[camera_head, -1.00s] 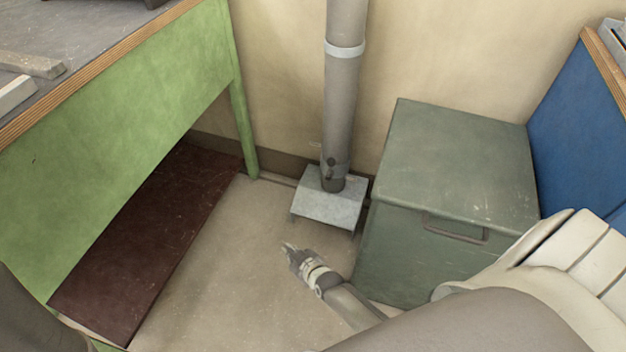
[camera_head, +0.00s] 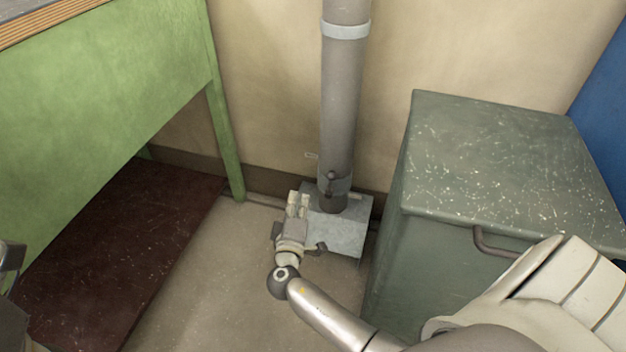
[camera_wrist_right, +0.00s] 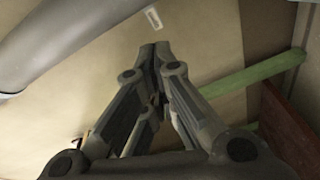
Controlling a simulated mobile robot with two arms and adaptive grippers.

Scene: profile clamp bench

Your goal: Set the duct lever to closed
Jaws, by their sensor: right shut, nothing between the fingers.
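The grey vertical duct (camera_head: 342,110) stands against the wall in the head view. A small dark lever (camera_head: 331,179) sits low on its front, above the metal base box; its exact setting is too small to tell. My right gripper (camera_head: 297,198) is shut and empty, left of the duct's foot and a little below the lever, apart from it. In the right wrist view its fingertips (camera_wrist_right: 155,48) meet, and the duct (camera_wrist_right: 70,40) crosses the upper left; the lever cannot be made out there. A grey part of my left arm shows at the left edge, its fingers unclear.
The metal base box (camera_head: 345,232) is partly behind my right gripper. A green-grey chest (camera_head: 510,160) stands at right, with a handle. A green bench (camera_head: 90,100) stands at left over a dark brown board (camera_head: 110,250). A small label (camera_head: 312,156) is on the wall. Floor between is clear.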

